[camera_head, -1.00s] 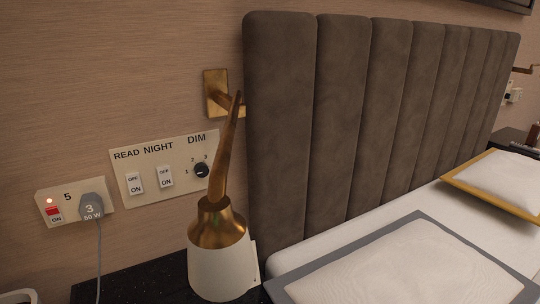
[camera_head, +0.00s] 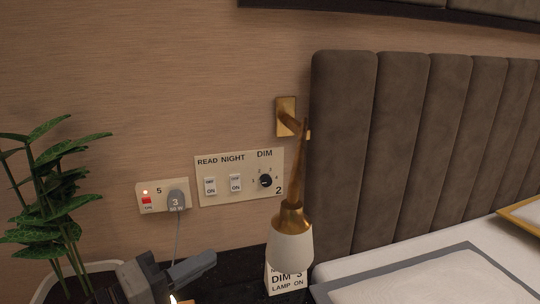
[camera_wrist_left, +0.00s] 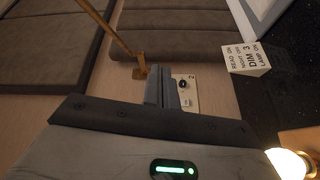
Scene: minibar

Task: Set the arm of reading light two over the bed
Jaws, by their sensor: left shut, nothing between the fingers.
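The reading light beside the panel marked 2 has a square brass wall mount (camera_head: 286,115), a brass arm (camera_head: 298,170) and a white shade (camera_head: 291,250). The arm reaches out from the wall towards me, with the shade in front of the black bedside top, just left of the bed (camera_head: 440,275). My left gripper (camera_head: 212,259) is low at the left, shut and empty, apart from the light. In the left wrist view its fingers (camera_wrist_left: 161,88) overlap the wall panel, and the brass arm (camera_wrist_left: 108,27) runs up from its mount. My right gripper is not in view.
A switch panel (camera_head: 238,178) and a socket with a grey plug (camera_head: 176,200) are on the wall. A leafy plant (camera_head: 50,205) stands at left. A lettered card block (camera_head: 286,281) stands behind the shade. A padded headboard (camera_head: 395,150) rises at right. A glowing lamp (camera_wrist_left: 290,163) is close by.

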